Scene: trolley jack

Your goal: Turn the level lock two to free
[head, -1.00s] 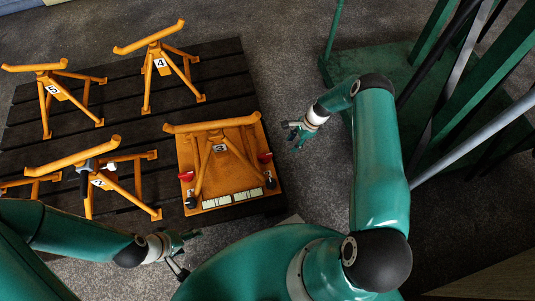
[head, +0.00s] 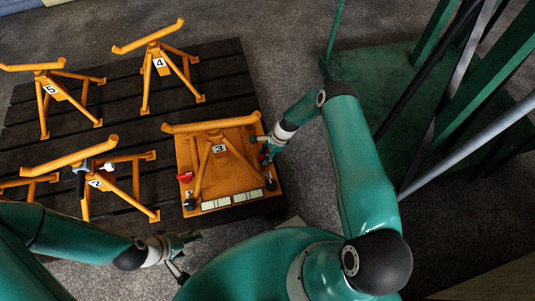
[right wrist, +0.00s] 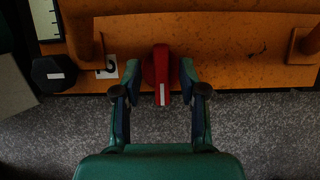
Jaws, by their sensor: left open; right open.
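The trolley jack's orange plate (head: 238,180) bears the stand marked 3 (head: 219,149). A red lock knob (right wrist: 161,72) with a white line sits at the plate's edge in the right wrist view, with the line pointing down the picture, away from the plate. A small tag (right wrist: 106,68), seemingly a 2, is left of it. My right gripper (right wrist: 160,84) is open, one finger on each side of this knob; contact is unclear. In the head view, my right gripper (head: 263,146) largely hides it. Another red knob (head: 185,177) is on the plate's left. My left gripper (head: 188,254) is open and empty.
Black knobs (head: 190,203) (head: 270,184) stand at the plate's front corners; one also shows in the right wrist view (right wrist: 54,75). Orange stands marked 4 (head: 160,64) and 5 (head: 51,89) and another stand (head: 97,184) occupy the dark slatted platform (head: 120,110). A green rack (head: 440,90) stands right.

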